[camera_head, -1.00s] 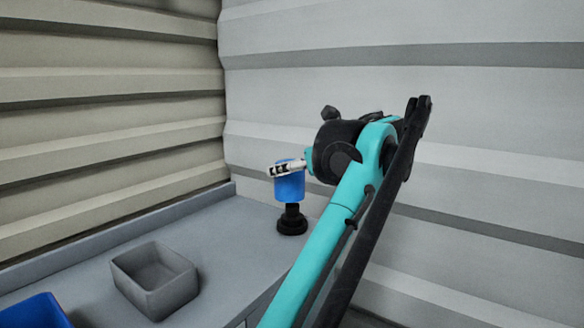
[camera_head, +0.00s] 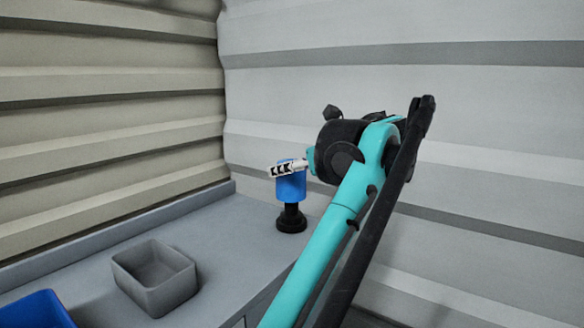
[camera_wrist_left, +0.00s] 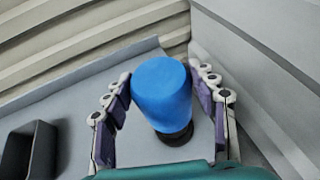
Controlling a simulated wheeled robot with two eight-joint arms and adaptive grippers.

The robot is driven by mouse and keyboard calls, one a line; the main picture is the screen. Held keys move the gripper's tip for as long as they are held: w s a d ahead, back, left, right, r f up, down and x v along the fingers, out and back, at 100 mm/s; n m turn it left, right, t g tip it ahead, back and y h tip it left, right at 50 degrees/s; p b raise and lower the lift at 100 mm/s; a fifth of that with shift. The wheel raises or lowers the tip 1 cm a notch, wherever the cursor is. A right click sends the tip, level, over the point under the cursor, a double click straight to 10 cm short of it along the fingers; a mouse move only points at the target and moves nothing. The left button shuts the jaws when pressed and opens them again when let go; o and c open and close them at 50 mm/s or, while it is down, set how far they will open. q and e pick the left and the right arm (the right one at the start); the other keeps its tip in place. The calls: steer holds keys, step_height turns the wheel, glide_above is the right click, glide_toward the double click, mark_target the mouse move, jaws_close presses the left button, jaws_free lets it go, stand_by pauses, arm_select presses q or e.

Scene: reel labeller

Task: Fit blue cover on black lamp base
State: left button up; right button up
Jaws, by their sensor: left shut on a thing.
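The blue cover (camera_head: 291,187) is an upright cylinder directly above the black lamp base (camera_head: 291,222) on the grey worktop. Its lower edge meets the base's narrower upper part in the head view; I cannot tell whether it is seated or just above. My left gripper (camera_head: 289,168) is shut on the cover near its top, one finger on each side. In the left wrist view the cover (camera_wrist_left: 162,92) stands between the fingers of the left gripper (camera_wrist_left: 163,92). It hides most of the base (camera_wrist_left: 176,136), whose dark foot shows below it. My right gripper is out of view.
An empty grey bin (camera_head: 155,277) stands on the worktop (camera_head: 220,240) to the left of the base. Part of a blue bin (camera_head: 35,312) shows at the lower left. Corrugated walls (camera_head: 450,60) close off the back and right. The worktop between bin and base is clear.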

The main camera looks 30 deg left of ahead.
arm_select(q)
steer(key=shift+f+b, duration=1.75)
steer(key=shift+f, duration=0.85)
steer(key=o, duration=1.1)
steer(key=shift+d+r, duration=0.1)
steer(key=v, duration=1.1)
steer(key=shift+s+d+r, duration=0.1)
steer(key=shift+s+d, duration=0.1)
steer(key=shift+d, duration=0.1)
